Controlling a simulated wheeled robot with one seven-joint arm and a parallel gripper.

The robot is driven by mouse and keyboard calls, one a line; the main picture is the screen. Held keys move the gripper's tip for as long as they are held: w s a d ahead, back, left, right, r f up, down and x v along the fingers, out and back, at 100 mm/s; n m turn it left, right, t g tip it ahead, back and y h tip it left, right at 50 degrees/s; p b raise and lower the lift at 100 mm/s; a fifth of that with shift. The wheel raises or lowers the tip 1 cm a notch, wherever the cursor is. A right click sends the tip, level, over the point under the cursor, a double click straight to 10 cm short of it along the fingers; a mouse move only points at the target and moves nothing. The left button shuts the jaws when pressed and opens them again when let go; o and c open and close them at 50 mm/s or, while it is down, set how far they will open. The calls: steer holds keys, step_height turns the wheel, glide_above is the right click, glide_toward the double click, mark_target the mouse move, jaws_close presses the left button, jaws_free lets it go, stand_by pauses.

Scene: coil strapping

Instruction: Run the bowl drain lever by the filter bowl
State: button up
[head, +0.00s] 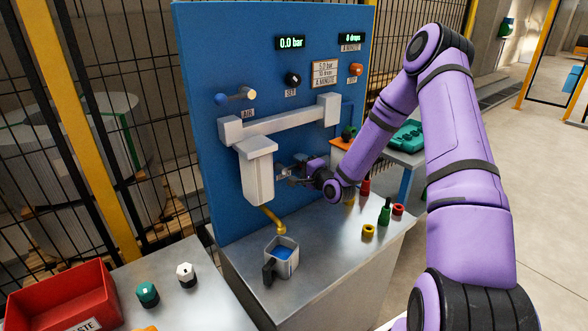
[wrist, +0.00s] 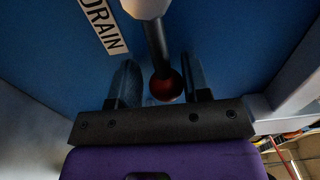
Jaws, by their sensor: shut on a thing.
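The filter bowl (head: 258,180) is a pale grey, tapered body hanging under a grey horizontal bar on the blue panel. A brass drain spout (head: 273,218) comes out below it. The bowl drain lever (wrist: 157,45) is a dark rod with a red ball end, running from a pale hub beside the DRAIN label (wrist: 103,25) in the wrist view. My gripper (wrist: 163,88) is shut on the lever, with the red ball between its dark fingers. In the head view my gripper (head: 290,178) is just right of the bowl; the lever is mostly hidden there.
A grey jug (head: 285,262) with blue inside stands on the metal bench below the spout. Green, red and yellow small parts stand at the bench's right. The panel display (head: 290,43) reads 0.0 bar. A red bin (head: 62,297) is at lower left.

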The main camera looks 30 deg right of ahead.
mark_target(293, 152)
steer(key=shift+s+d+f, duration=0.1)
steer(key=shift+d+f, duration=0.05)
steer(key=shift+r, duration=0.35)
steer(key=shift+c, duration=0.8)
steer(key=shift+a+r, duration=0.15)
steer(key=shift+r, duration=0.65)
steer(key=shift+a+r, duration=0.1)
steer(key=shift+r, duration=0.65)
steer(key=shift+o, duration=0.3)
steer(key=shift+d+f, duration=0.15)
steer(key=shift+f, duration=1.65)
steer(key=shift+o, duration=0.5)
steer(key=shift+f, duration=0.15)
